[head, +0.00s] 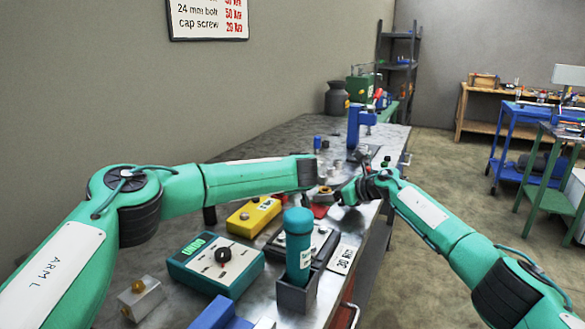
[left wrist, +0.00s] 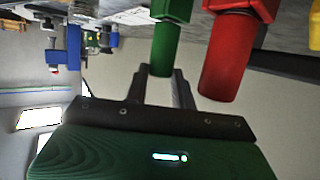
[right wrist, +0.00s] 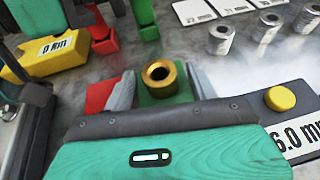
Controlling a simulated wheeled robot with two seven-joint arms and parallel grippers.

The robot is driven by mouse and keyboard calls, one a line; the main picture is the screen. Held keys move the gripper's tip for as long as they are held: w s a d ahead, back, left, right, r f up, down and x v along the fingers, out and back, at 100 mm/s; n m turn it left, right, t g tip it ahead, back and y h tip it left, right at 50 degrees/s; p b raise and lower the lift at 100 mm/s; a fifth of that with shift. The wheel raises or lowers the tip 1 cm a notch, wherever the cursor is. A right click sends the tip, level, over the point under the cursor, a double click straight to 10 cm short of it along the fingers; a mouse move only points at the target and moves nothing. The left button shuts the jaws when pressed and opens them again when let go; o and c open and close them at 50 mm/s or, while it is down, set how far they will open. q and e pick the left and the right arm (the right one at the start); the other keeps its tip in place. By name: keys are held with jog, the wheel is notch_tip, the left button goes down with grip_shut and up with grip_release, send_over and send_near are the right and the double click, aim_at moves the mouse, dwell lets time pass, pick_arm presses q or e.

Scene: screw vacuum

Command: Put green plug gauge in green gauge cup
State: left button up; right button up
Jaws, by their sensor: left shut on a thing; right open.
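In the left wrist view my left gripper (left wrist: 160,78) is shut on the green plug gauge (left wrist: 167,45), its fingers on either side of the green cylinder's end. A thicker-looking red cylinder (left wrist: 226,58) is beside it. In the right wrist view the green gauge cup (right wrist: 165,96), with a brass ring on top, lies between the fingers of my open right gripper (right wrist: 162,92). I cannot tell whether the fingers touch it. The plug gauge (right wrist: 145,12) shows above and behind the cup, apart from it. In the head view both grippers are close together over the bench.
A red block (right wrist: 100,95) is beside the green cup. A yellow box (head: 254,215), a teal box with a dial (head: 215,262) and a teal cylinder in a dark holder (head: 298,245) stand nearer. Several metal cylinders (right wrist: 268,27) and a 6.0 mm label (right wrist: 298,135) are to the right.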

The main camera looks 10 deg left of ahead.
pick_arm(q)
jog(key=o, duration=1)
jog(key=shift+f, duration=0.1)
jog(key=v, duration=1.2)
jog(key=shift+w+r, duration=0.1)
jog(key=shift+r, duration=0.15)
